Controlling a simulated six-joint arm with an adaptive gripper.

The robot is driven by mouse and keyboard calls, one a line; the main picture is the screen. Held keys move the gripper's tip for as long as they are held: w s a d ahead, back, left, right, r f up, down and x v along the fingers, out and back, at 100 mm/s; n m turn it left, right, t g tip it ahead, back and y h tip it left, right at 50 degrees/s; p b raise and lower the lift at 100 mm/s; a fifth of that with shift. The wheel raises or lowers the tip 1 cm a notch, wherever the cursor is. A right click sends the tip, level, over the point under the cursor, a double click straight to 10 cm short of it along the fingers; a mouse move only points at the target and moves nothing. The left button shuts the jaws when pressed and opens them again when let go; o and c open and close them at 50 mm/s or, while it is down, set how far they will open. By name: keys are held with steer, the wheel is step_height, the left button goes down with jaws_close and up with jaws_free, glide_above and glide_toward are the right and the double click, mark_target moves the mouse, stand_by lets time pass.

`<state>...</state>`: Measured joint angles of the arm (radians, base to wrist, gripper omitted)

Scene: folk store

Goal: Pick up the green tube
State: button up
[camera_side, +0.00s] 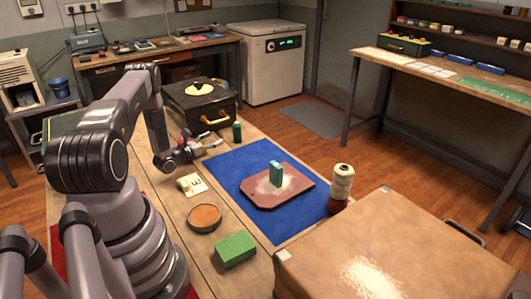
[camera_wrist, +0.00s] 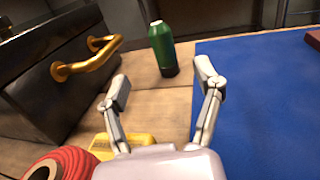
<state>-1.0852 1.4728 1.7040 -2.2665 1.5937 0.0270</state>
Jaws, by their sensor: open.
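The green tube (camera_side: 237,131) stands upright on the wooden table, near the far left corner of the blue mat (camera_side: 228,163). In the wrist view the green tube (camera_wrist: 161,48) stands ahead of my gripper, between the lines of its two fingers, with a dark band at its foot. My gripper (camera_wrist: 165,88) is open and empty, its fingers spread wide and apart from the tube. In the side view my gripper (camera_side: 208,147) is low over the table, to the left of the tube and nearer the camera.
A black case (camera_side: 199,100) with a brass handle (camera_wrist: 88,60) stands left of the tube. A yellow object (camera_wrist: 122,145) and a red coil (camera_wrist: 62,163) lie close below my gripper. A red board (camera_side: 265,200) with a teal block (camera_side: 275,174) lies on the mat.

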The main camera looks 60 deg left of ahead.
mark_target(234, 129)
steer(key=x, duration=1.1)
steer(key=shift+w, duration=0.25)
steer(key=c, duration=1)
